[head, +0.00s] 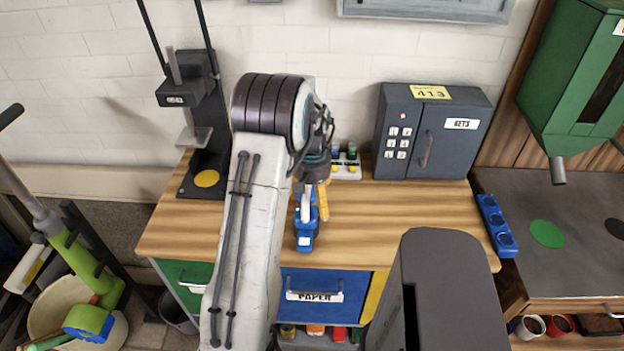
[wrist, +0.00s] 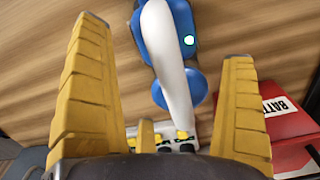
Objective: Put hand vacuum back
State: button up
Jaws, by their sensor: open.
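The hand vacuum (head: 305,236), blue with a white handle, is on the wooden workbench. Its front part shows below my gripper in the head view, and my arm hides some of the rest. In the wrist view the vacuum's white handle (wrist: 168,55) and blue body lie between the two yellow fingers. My gripper (wrist: 165,42) is open around the handle, with a gap on both sides. In the head view the yellow fingers of my gripper (head: 322,202) point down beside the vacuum.
A white rack (head: 346,168) with yellow and green items stands behind the gripper. A grey keypad box (head: 435,132) is at the back right, a black press (head: 208,150) at the back left. A red box (wrist: 292,118) labelled "BATT" shows in the wrist view.

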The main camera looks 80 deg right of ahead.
aim_at(312, 204)
jog(key=r, duration=0.8)
jog(key=shift+w+a+r, duration=0.1)
jog(key=shift+w, duration=0.2)
jog(key=w+a+r+n+t+h, duration=0.1)
jog(key=w+a+r+n, duration=0.3)
jog(key=w+a, duration=0.65)
jog(key=w+a+r+n+h, duration=0.1)
jog(key=w+a+r+n, duration=0.45)
jog(key=w, duration=0.75)
jog(key=w+a+n+t, duration=0.2)
jog(key=w+a, duration=0.1)
jog(key=a, duration=1.2)
jog(key=s+a+n+y, duration=0.1)
jog(key=s+a+n, duration=0.1)
jog(key=a, duration=0.5)
jog(key=s+a+f+n+t+y, duration=0.1)
jog(key=s+a+n, duration=0.2)
jog(key=a, duration=0.3)
jog(key=shift+a+f+n, duration=0.25)
jog(key=shift+a+n, duration=0.15)
jog(key=shift+n, duration=0.05)
jog(key=shift+s+d, duration=0.1)
jog(key=shift+d, duration=0.05)
